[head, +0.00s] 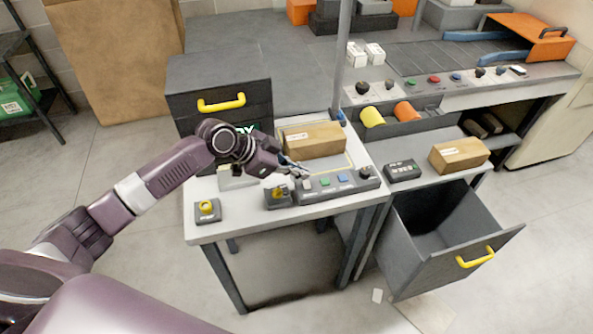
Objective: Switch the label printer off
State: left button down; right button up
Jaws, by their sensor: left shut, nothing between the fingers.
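A large dark box with a yellow handle (221,103) stands at the back left of the light worktable (215,228). Green lit letters ending in "DY" show low on its front, partly hidden by my left arm; it looks like the label printer. My left gripper (301,171) is shut and empty, over the rear left end of a grey control strip (338,184). The strip carries a white, a green and a blue button and dark knobs. I cannot tell whether the fingertips touch it. My right gripper is out of view.
A cardboard box (315,140) lies behind the strip. Small units with yellow knobs stand at the front left (207,210) and beside the strip (278,197). A dark keypad (402,171) and another carton (459,154) lie right. An open grey bin (405,240) juts out below.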

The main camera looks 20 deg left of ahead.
pick_arm(q)
jog(key=b+v, duration=0.3)
jog(key=v, duration=0.7)
jog(key=shift+s+f, duration=0.2)
jog(key=shift+d, duration=0.1)
